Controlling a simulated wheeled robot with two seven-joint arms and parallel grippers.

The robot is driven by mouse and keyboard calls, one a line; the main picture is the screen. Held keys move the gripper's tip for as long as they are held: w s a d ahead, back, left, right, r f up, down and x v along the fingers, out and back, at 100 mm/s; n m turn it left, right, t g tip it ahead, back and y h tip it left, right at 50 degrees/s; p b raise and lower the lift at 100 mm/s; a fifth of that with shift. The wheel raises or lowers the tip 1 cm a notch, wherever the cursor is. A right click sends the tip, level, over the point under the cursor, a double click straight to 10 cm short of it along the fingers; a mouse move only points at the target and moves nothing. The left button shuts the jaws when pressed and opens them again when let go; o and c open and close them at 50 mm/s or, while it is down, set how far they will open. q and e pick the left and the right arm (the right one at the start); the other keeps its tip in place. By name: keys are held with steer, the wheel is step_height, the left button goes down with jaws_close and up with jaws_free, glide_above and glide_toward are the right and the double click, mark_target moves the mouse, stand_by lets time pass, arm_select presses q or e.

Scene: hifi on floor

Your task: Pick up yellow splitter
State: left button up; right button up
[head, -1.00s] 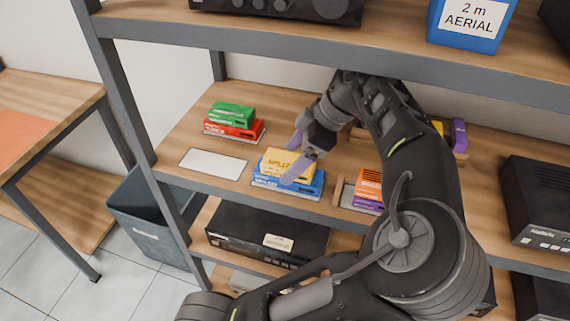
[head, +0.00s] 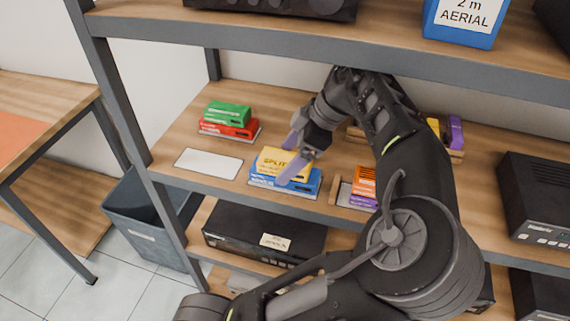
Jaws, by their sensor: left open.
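The yellow splitter (head: 274,163) is a small yellow box with dark lettering. It lies on top of a blue box (head: 268,182) near the front edge of the middle shelf. My left gripper (head: 289,159) is open, its two purple-grey fingers at the yellow splitter, one near its back and one across its right front. The fingers hide part of the splitter's right end. I cannot tell whether they touch it. My right gripper is not in view.
A green box (head: 228,112) lies on a red box (head: 229,128) at the back left. A white card (head: 208,163) lies on the shelf. Orange and purple boxes (head: 364,184) sit in a wooden holder to the right. The upper shelf (head: 300,38) overhangs my arm.

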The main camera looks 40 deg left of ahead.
arm_select(q)
steer(key=c, duration=1.8)
steer(key=shift+o, duration=0.2)
steer(key=shift+r, duration=0.1)
